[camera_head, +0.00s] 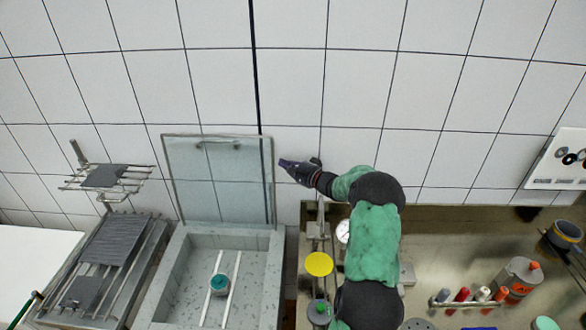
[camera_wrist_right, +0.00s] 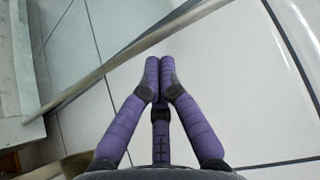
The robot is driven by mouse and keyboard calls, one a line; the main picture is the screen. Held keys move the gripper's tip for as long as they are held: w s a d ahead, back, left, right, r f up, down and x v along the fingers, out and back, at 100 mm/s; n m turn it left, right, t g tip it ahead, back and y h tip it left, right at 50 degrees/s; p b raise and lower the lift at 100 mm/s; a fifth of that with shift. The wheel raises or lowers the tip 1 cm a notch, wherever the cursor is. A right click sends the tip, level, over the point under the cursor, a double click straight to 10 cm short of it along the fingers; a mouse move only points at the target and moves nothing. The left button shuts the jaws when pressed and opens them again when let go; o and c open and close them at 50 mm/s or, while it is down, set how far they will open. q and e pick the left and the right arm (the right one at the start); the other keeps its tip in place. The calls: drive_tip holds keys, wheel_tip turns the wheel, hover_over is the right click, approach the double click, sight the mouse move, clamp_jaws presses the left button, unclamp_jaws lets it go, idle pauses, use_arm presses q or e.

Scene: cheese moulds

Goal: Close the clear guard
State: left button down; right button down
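The clear guard (camera_head: 218,180) is a see-through panel with a handle near its top edge. It stands raised at the back of an open grey basin (camera_head: 172,270). My right gripper (camera_head: 284,163) is just right of the guard's right edge, pointing left, and looks apart from it. In the right wrist view the purple fingers of my right gripper (camera_wrist_right: 160,65) meet at their tips with nothing between them. A long thin edge (camera_wrist_right: 110,65), likely the guard's, runs diagonally behind the fingers. My left gripper is not in view.
A turquoise-topped cylinder (camera_head: 219,284) sits between two white rails in the basin. A metal rack with dark mats (camera_head: 115,240) stands left. The right counter (camera_head: 455,240) holds a gauge (camera_head: 343,231), a yellow disc (camera_head: 319,264) and several small bottles. A tiled wall stands behind.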

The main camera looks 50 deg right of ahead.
drive_tip(key=shift+w+f, duration=0.15)
drive_tip(key=shift+w, duration=1.65)
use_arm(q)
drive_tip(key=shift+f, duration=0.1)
use_arm(e)
drive_tip(key=shift+a, duration=0.15)
